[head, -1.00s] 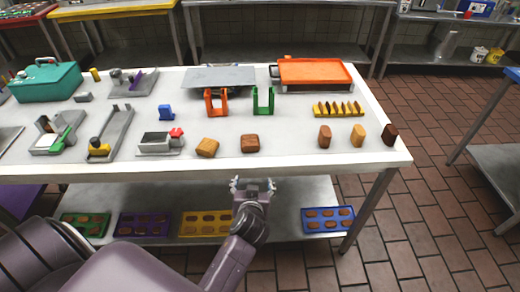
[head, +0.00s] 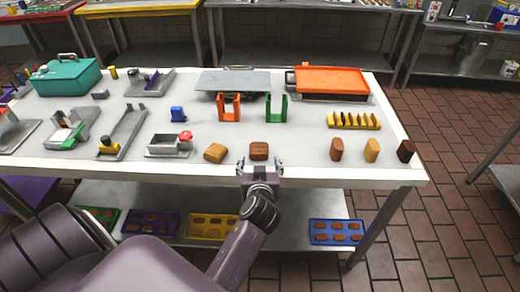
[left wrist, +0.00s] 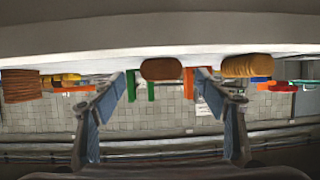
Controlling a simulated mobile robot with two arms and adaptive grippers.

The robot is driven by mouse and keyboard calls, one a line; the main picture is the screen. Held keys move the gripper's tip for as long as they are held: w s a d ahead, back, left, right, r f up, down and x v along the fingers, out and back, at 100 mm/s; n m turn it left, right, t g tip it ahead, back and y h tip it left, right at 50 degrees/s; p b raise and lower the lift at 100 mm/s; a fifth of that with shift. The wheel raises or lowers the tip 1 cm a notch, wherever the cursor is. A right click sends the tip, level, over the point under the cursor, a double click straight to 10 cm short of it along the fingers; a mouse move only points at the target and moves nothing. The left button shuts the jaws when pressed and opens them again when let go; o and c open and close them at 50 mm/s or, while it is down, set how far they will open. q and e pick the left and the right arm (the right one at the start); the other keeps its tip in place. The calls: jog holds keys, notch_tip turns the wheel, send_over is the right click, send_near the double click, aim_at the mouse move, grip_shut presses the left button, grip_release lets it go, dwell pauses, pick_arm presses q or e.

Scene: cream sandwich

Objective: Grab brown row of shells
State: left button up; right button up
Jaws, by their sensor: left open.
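A brown row of shells (head: 259,150) lies near the front edge of the white table (head: 300,150). My left gripper (head: 259,168) is open just in front of it, with its fingers to either side in the picture. In the left wrist view, which looks upside down, the brown row (left wrist: 161,69) shows between and beyond the two spread fingers (left wrist: 161,85). Nothing is between the fingertips. A lighter tan row (head: 214,152) lies to its left, and it also shows in the left wrist view (left wrist: 247,66). My right gripper is not in view.
Orange (head: 229,115) and green (head: 276,116) holders stand behind the brown row. A grey tool with a red knob (head: 168,147) is at left. A yellow rack (head: 354,121) is farther back.

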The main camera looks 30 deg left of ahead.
aim_at(259, 155)
pick_arm(q)
jog(key=shift+w+a, duration=0.35)
jog(key=p+x, duration=0.1)
jog(key=x, duration=0.3)
jog(key=shift+w+r+p, duration=0.1)
jog(key=shift+r+p, duration=0.05)
jog(key=shift+p, duration=0.25)
jog(key=shift+w+a, duration=0.2)
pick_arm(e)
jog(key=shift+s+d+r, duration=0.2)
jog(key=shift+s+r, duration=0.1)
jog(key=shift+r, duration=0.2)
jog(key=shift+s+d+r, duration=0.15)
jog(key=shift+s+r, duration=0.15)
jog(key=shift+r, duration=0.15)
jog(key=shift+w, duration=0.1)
pick_arm(q)
jog(key=c, duration=1.2)
jog(key=shift+c, duration=0.2)
